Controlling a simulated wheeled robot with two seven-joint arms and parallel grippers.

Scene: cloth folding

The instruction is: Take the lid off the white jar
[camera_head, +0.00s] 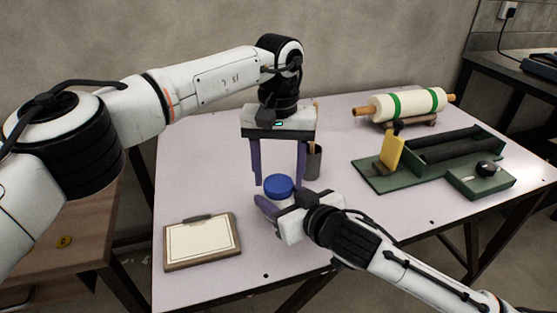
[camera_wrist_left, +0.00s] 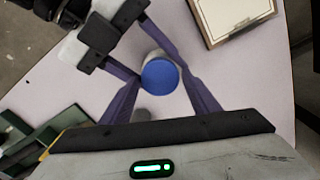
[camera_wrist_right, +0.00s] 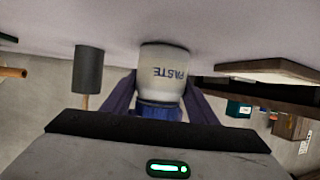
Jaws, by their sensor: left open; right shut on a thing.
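The white jar (camera_wrist_right: 165,70), marked PASTE, appears upright on the table in the right wrist view, which shows it upside down. Its round blue lid (camera_head: 279,187) is on top; the left wrist view shows the lid (camera_wrist_left: 160,77) from above. My right gripper (camera_head: 279,204) is shut on the jar's body from the side, below the lid, and hides much of the jar in the head view. My left gripper (camera_head: 279,182) is open and points down from above. Its two purple fingers stand either side of the lid, with gaps visible in the left wrist view.
A clipboard (camera_head: 203,241) lies to the left on the pale table (camera_head: 190,170). A dark cup (camera_head: 313,162) stands close behind the jar. A green tray (camera_head: 376,181) with a yellow piece (camera_head: 392,152) is on the right, and a roll (camera_head: 408,104) on a stand is at the back.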

